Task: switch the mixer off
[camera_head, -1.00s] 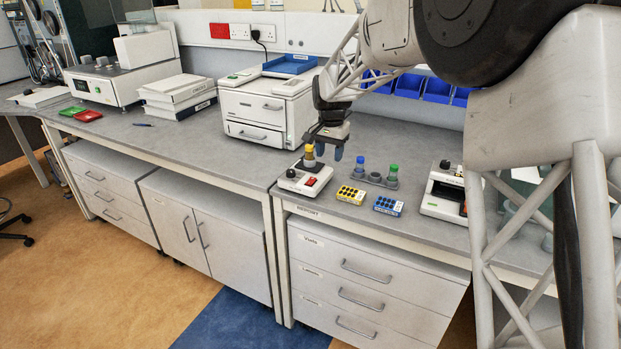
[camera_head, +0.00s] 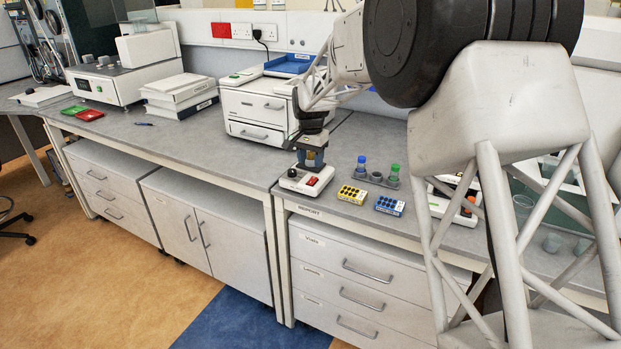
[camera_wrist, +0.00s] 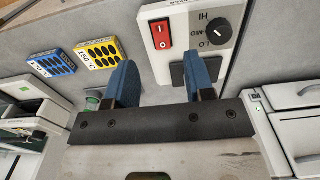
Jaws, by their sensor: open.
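The mixer (camera_head: 292,181) is a small white box near the bench's front edge. A red rocker switch (camera_head: 312,181) is on its front. In the wrist view, the mixer (camera_wrist: 190,14) shows the red switch (camera_wrist: 161,35), a black dial (camera_wrist: 218,31) and part of a dark pad. I cannot tell the switch's position. My gripper (camera_head: 311,166) is above the mixer's back part, pointing down. Its two blue fingers (camera_wrist: 160,82) are apart, with nothing seen between them in the wrist view. The yellow-topped piece seen earlier at the mixer is not visible.
A yellow block with dark wells (camera_head: 352,194) and a blue one (camera_head: 389,206) lie right of the mixer. Behind them a grey holder (camera_head: 376,178) bears blue- and green-capped tubes. A white drawer unit (camera_head: 255,110) stands behind on the left. The bench left of it has free room.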

